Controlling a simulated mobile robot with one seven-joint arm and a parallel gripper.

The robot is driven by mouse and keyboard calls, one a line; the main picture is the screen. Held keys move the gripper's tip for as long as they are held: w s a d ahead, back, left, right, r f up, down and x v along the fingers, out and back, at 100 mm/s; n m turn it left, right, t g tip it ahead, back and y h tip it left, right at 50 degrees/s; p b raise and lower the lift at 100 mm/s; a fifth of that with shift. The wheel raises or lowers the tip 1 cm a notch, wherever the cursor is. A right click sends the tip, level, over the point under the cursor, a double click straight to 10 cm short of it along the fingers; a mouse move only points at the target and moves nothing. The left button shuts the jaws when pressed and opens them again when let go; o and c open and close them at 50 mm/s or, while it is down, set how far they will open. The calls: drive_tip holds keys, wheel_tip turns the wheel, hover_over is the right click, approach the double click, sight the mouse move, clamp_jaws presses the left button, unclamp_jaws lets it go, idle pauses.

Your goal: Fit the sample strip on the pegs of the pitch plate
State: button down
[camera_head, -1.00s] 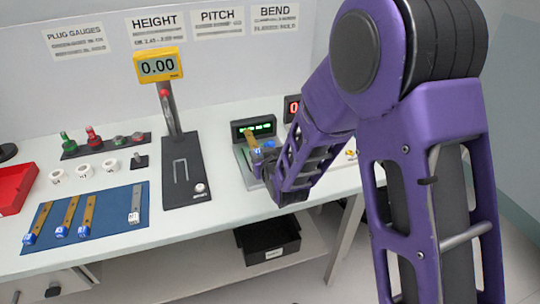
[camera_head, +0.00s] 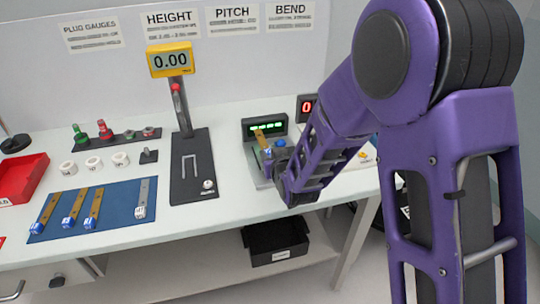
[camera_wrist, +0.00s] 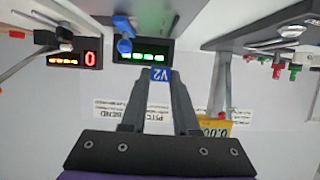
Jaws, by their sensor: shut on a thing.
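The sample strip (camera_head: 262,141) is a brass-coloured bar in the head view, over the pitch plate (camera_head: 253,171), with its far end close to the green-lit display. My gripper (camera_head: 271,162) is at its near end, partly hidden by my arm. In the wrist view my gripper (camera_wrist: 158,88) is shut on the strip's blue end block (camera_wrist: 159,75), marked V2. The rest of the strip is not clear in that view. The pegs are hidden, and I cannot tell whether the strip touches the plate or is above it.
The green display (camera_head: 265,129) stands behind the plate, with a blue knob (camera_head: 280,142) close to the strip. The height gauge (camera_head: 193,165) is to the left. A blue mat (camera_head: 115,215) with several strips lies further left. A red-digit display (camera_head: 307,107) is behind my arm.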

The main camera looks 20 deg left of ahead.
drive_tip(key=shift+f+b, duration=1.95)
drive_tip(key=shift+f, duration=0.35)
drive_tip(key=shift+f, duration=1)
drive_tip(key=shift+f, duration=0.15)
drive_tip(key=c, duration=0.6)
unclamp_jaws()
